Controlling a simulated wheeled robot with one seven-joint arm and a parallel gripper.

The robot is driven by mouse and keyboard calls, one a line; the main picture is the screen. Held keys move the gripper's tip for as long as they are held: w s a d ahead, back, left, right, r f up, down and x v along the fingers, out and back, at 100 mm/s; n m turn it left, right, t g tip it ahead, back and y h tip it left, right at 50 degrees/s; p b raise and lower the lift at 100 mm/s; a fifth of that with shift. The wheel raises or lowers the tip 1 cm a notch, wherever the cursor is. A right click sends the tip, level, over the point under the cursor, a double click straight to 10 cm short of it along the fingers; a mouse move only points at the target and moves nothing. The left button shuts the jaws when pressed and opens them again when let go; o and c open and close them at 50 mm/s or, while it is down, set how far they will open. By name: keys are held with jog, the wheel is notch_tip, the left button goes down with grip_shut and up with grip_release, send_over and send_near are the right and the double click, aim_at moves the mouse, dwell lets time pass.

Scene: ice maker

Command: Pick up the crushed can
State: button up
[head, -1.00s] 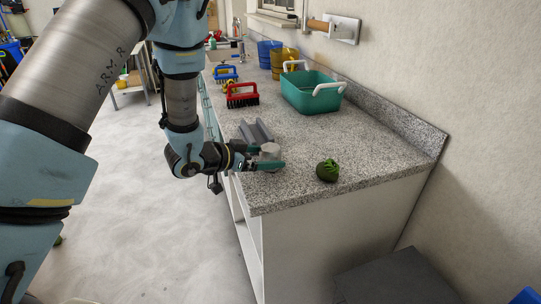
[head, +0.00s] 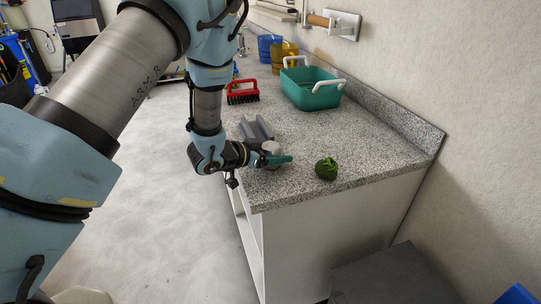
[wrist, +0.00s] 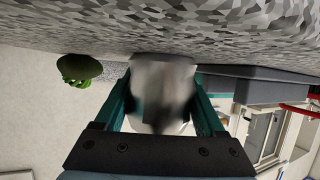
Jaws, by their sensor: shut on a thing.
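The crushed can (head: 271,148) is a small grey-silver can near the front left edge of the speckled counter. My gripper (head: 277,159), with teal fingers, is shut on it from the left. In the wrist view the can (wrist: 162,88) fills the space between the two teal fingers (wrist: 160,110), one on each side. In that view the counter surface runs close along the can's edge, and I cannot tell whether they touch.
A green round object (head: 326,169) sits right of my gripper on the counter (head: 350,140). A grey channel-shaped block (head: 256,129) lies just behind the can. A red brush (head: 242,91) and a teal basin with white handles (head: 311,90) stand farther back.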

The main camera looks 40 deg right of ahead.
jog(key=c, duration=0.7)
